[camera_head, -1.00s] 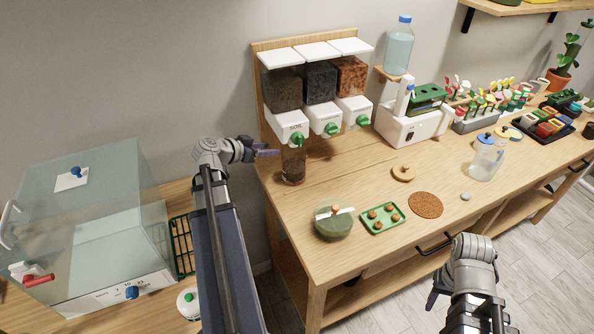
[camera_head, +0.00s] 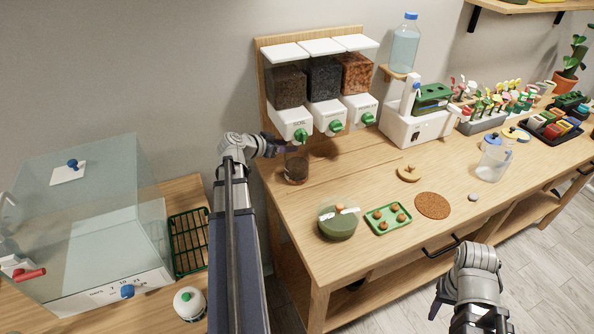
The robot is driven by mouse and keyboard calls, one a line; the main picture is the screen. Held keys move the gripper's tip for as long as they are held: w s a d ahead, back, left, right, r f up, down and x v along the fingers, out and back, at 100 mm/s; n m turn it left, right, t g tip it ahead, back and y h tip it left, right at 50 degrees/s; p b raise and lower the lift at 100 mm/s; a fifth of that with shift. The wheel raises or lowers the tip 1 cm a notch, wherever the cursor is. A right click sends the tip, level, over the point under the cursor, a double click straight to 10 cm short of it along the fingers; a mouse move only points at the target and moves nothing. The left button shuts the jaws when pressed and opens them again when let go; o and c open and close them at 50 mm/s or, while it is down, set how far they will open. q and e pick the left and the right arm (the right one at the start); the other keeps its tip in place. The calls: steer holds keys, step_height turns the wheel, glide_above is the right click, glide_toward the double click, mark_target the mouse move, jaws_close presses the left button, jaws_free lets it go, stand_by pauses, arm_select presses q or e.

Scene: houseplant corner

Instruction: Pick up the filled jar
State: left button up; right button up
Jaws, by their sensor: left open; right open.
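The filled jar (camera_head: 296,170) is clear with dark brown contents and stands upright on the wooden worktop under the leftmost dispenser, marked SOIL. My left gripper (camera_head: 287,149) is open and reaches in from the left at the jar's upper part. The fingers overlap the jar's top in the picture; I cannot tell whether they are around it or touch it. My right gripper (camera_head: 438,302) is open and empty, low in front of the worktop's front edge, away from the jar.
Three dispensers with green knobs (camera_head: 336,126) hang just above the jar. A green bowl (camera_head: 338,228), a green tray (camera_head: 376,224), a cork mat (camera_head: 432,206) and a wooden lid (camera_head: 408,174) lie to the right. A glass case (camera_head: 85,240) stands at left.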

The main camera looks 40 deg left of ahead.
arm_select(q)
jaws_close()
stand_by(0.3)
stand_by(1.1)
